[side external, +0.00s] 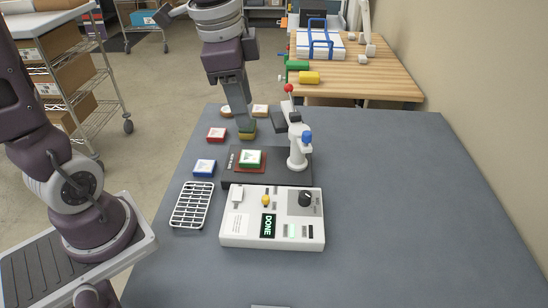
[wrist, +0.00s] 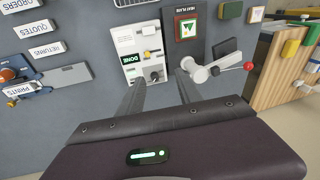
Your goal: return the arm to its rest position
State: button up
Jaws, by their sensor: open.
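My gripper (side external: 241,118) hangs with its fingers pointing down at the far side of the blue-grey table (side external: 390,200). In the wrist view its two fingers (wrist: 160,90) are apart with nothing between them. In the side view the fingertips overlap a small yellow-and-green block (side external: 247,133); I cannot tell the gap. The heat plate (side external: 228,180) carries a red-edged piece with a green-and-white block (side external: 250,157) on top. Beside it stands a white lever press (side external: 298,150) with a red knob and a blue knob. The white control box (side external: 233,240) displays DONE.
Red (side external: 216,134) and blue (side external: 204,168) blocks and a white wire rack (side external: 190,204) lie along the table's left side. A wooden bench (side external: 380,82) stands behind and a wire shelf (side external: 75,80) at left. The table's right side is clear.

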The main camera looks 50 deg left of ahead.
jog(key=s+n+t, duration=0.3)
jog(key=s+n, duration=0.5)
jog(key=s, duration=0.6)
jog(key=shift+a+r, duration=0.25)
jog(key=shift+a, duration=0.15)
